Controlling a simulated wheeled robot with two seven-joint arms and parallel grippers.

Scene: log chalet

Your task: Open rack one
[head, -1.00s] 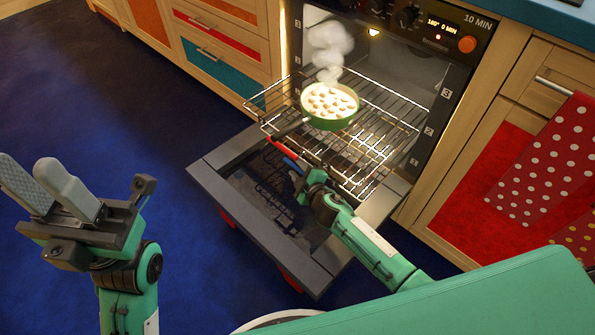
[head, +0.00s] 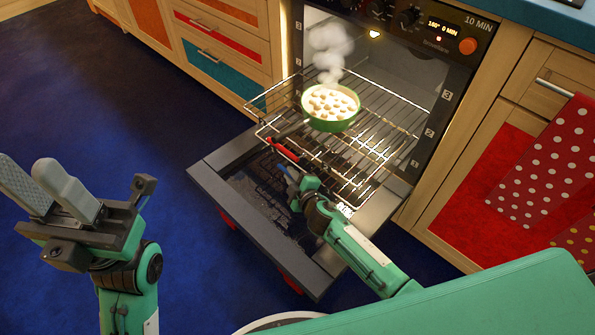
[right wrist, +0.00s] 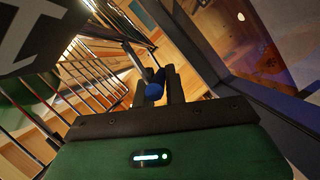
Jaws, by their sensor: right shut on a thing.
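The oven (head: 395,60) stands with its door (head: 240,205) folded down. An upper wire rack (head: 385,125) is pulled out over the door, with a red grip (head: 283,149) at its front. My right gripper (head: 291,179) is below and in front of that grip. In the right wrist view its fingers are shut on a blue handle (right wrist: 154,88). The handle appears to belong to a lower rack, which is mostly hidden by the upper one and my arm. My left gripper (head: 27,168) is open and empty, away from the oven at the left.
A green pan (head: 330,122) with pale round pieces sits on the upper rack, steaming. Drawers (head: 215,65) stand left of the oven; a red spotted towel (head: 545,165) hangs at the right. The blue floor (head: 110,125) at the left is clear.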

